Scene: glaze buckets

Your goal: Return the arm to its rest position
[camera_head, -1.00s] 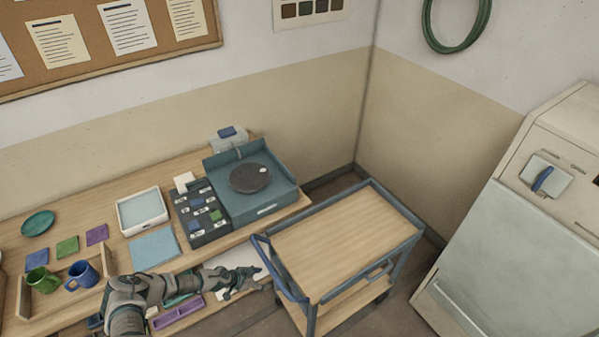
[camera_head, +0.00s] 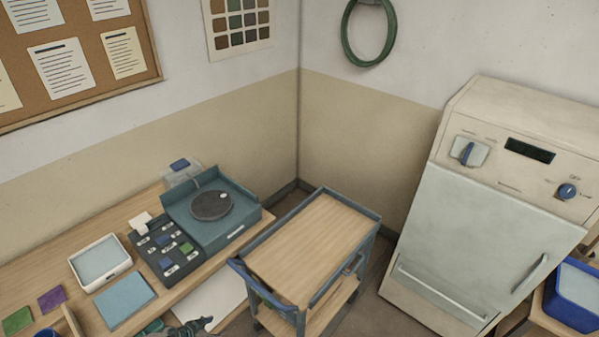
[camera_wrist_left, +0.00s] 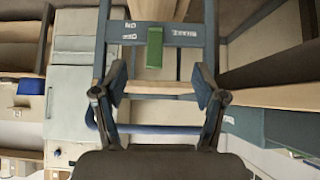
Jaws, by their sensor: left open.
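My left gripper (camera_head: 198,326) shows at the bottom edge of the head view, left of the cart and in front of the table. Most of its arm is below the frame. In the left wrist view my left gripper (camera_wrist_left: 160,90) is open, its two fingers apart with nothing held between them. Beyond the fingers is the blue-grey cart frame (camera_wrist_left: 120,32), with a green brake lever (camera_wrist_left: 154,48) beside ON and OFF marks. My right gripper is in neither view.
The wood-topped cart (camera_head: 312,240) stands close to the right of my gripper. The worktable (camera_head: 75,270) holds a blue-green machine (camera_head: 245,218), a white tray (camera_head: 73,268) and a blue cloth (camera_head: 125,302). A cream kiln (camera_head: 455,235) and blue bin (camera_head: 575,300) are at right.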

